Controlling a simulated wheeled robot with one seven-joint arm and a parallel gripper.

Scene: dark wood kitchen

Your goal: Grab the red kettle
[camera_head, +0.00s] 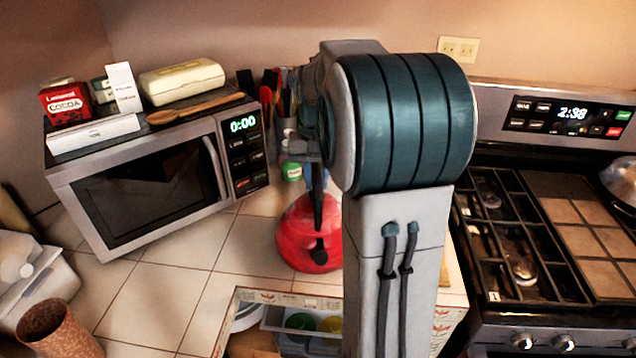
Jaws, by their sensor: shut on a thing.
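The red kettle (293,245) stands on the tiled counter, right of the microwave and left of the stove. Its body is round and red, with a dark part low on its front. My gripper (316,185) is directly above the kettle, pointing down, and is shut on its top part, which looks like the handle. My arm hides the kettle's right side and much of the gripper, so the exact contact is hard to see. I cannot tell any gap between the kettle and the counter.
The microwave (150,180) carries a cocoa box (66,104), a wooden spoon and other items. A utensil holder (286,128) stands behind the kettle. The stove (520,240) is at right. An open drawer (270,315) is below in front. Tiles left of the kettle are clear.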

